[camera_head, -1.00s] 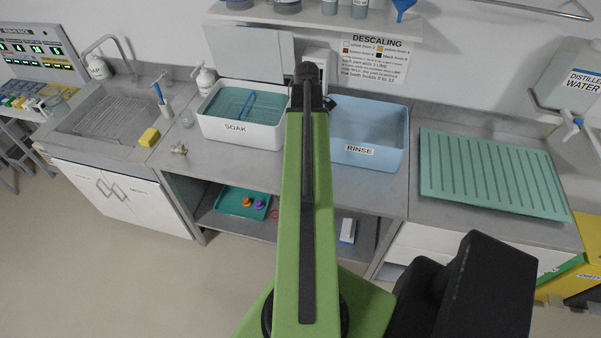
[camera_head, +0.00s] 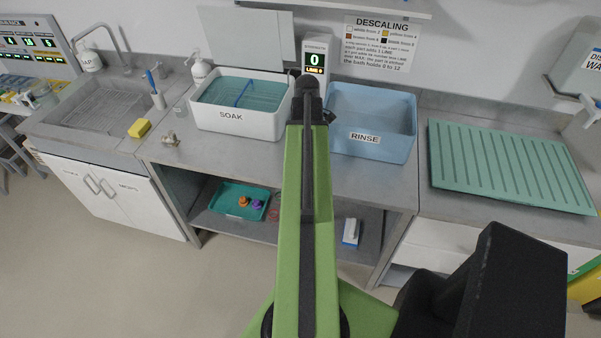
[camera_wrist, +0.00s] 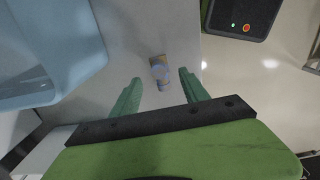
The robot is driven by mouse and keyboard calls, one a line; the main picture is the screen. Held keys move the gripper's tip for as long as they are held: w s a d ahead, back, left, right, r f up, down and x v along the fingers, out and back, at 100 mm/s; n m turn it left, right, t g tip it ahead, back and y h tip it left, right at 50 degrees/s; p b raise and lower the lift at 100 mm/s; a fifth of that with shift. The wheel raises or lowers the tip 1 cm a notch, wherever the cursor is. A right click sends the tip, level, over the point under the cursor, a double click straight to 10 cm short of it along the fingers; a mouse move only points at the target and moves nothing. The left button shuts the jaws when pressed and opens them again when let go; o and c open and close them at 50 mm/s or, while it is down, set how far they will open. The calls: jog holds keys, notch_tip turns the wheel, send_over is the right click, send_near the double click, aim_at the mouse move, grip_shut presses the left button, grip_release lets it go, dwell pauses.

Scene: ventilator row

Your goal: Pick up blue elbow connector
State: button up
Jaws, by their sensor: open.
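A small connector (camera_wrist: 159,70) lies on the grey counter in the wrist view. It looks bluish in the middle with tan-brown patches, and its elbow shape is hard to make out. My gripper (camera_wrist: 160,77) is open, with its two green fingers apart. The connector shows between and just beyond the fingertips, not gripped; the height gap is unclear. In the head view my arm covers part of the counter, and I do not see the connector or the fingers there.
The blue RINSE tub (camera_head: 371,122) stands right of my arm and shows in the wrist view (camera_wrist: 50,55). The white SOAK tub (camera_head: 240,120) is left of it. A green ribbed mat (camera_head: 505,165) lies right. The counter edge drops to open floor (camera_wrist: 225,75).

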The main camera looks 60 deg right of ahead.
notch_tip(320, 180, down, 5)
jog(key=b, duration=0.5)
jog(key=shift+w+f, duration=0.1)
jog(key=shift+f, duration=0.1)
jog(key=shift+r, duration=0.2)
grip_shut()
